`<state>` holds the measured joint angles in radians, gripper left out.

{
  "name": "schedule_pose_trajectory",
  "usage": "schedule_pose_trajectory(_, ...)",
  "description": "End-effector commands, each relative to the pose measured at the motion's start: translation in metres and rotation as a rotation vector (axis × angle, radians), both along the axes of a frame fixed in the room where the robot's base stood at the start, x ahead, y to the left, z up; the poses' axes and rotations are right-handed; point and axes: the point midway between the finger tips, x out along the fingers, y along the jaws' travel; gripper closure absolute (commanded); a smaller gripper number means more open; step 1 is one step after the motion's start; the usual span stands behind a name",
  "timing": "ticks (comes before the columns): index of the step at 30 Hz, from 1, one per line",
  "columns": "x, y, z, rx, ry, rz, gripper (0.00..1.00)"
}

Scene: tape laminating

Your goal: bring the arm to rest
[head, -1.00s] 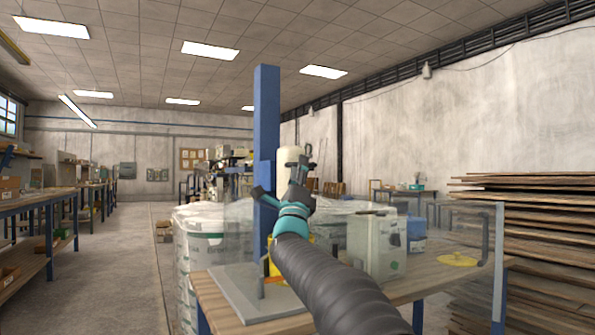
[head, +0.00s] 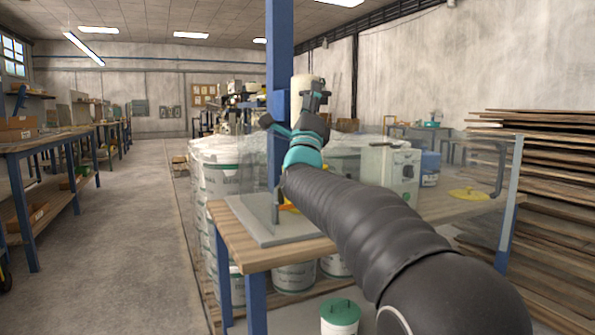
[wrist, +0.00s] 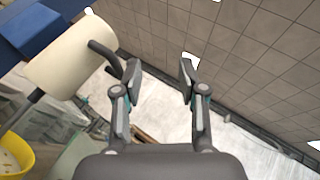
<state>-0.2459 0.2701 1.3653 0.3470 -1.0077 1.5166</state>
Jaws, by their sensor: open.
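My gripper (wrist: 158,80) is open and empty in the wrist view, its two fingers apart with wall and ceiling behind them. In the head view my gripper (head: 297,108) is raised above the wooden workbench (head: 240,240), in front of the blue post. The cream roll (wrist: 72,55) is left of the fingers in the wrist view, with a dark bar close to the left finger. In the head view the roll (head: 304,90) is partly hidden behind my gripper.
A blue post (head: 279,50) stands on a grey plate on the bench. A clear panel (head: 455,175) runs along the bench. White drums (head: 216,165) are behind it, and stacked boards (head: 545,190) stand at the right. The floor (head: 120,250) at the left is open.

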Motion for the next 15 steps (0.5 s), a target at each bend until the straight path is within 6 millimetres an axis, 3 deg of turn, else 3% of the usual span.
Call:
schedule_pose_trajectory(4,-0.008,-0.004,0.001,-0.109,0.120,-0.045,0.59)
schedule_pose_trajectory(7,-0.019,-0.009,-0.010,-0.262,0.274,-0.096,0.59)
schedule_pose_trajectory(11,-0.042,-0.016,-0.043,-0.507,0.493,-0.153,0.59)
schedule_pose_trajectory(15,-0.081,-0.026,-0.091,-0.789,0.708,-0.184,0.59)
